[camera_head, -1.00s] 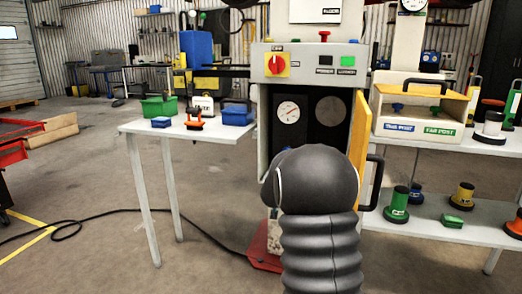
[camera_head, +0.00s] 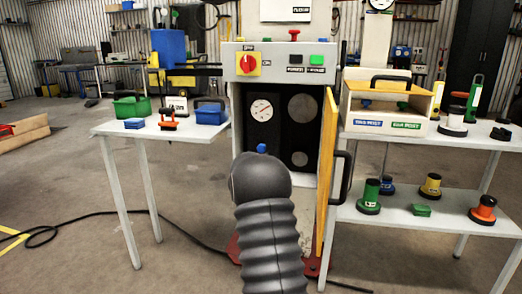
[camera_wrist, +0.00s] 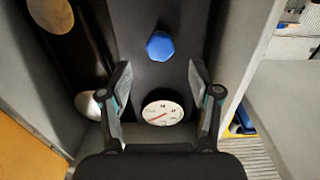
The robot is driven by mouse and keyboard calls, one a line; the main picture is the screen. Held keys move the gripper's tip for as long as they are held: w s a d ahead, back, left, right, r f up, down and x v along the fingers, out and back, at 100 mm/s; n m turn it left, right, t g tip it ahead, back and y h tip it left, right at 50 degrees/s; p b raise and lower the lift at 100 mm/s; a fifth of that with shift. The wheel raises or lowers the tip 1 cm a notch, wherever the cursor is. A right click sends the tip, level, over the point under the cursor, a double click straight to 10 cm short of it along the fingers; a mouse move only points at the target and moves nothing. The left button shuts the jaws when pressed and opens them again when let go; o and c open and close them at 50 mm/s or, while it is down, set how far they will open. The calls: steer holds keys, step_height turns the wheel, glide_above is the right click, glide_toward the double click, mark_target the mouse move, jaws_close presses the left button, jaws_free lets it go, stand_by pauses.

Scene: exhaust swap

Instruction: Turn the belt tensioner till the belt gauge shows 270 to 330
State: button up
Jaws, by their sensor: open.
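The belt tensioner appears to be the blue six-sided knob (camera_head: 262,148) inside the open cabinet, below the belt gauge (camera_head: 262,110). The gauge has a round white face and a red needle; its numbers are too small to read. In the wrist view the blue knob (camera_wrist: 160,45) lies ahead of the fingertips, in line with the gap. My gripper (camera_wrist: 158,70) is open and empty, with a finger on either side and no contact seen. The white gauge (camera_wrist: 162,113) shows between the fingers there. In the head view my dark arm hides the gripper.
The yellow cabinet door (camera_head: 327,175) stands open at the right of the opening, with a black handle. Cabinet side walls (camera_wrist: 240,60) flank the gripper closely. Side tables (camera_head: 165,138) with coloured items stand left and right. A black cable lies on the floor.

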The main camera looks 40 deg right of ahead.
mark_target(261, 149)
steer(key=shift+p+x, duration=0.4)
steer(key=shift+x, duration=2.95)
steer(key=c, duration=1.1)
steer(key=shift+f+m+b, duration=0.2)
steer(key=shift+m+b, duration=0.4)
steer(key=shift+b, duration=0.25)
steer(key=shift+m+b, duration=0.55)
steer(key=shift+m, duration=0.15)
steer(key=shift+r+m, duration=0.2)
steer(key=shift+m, duration=0.1)
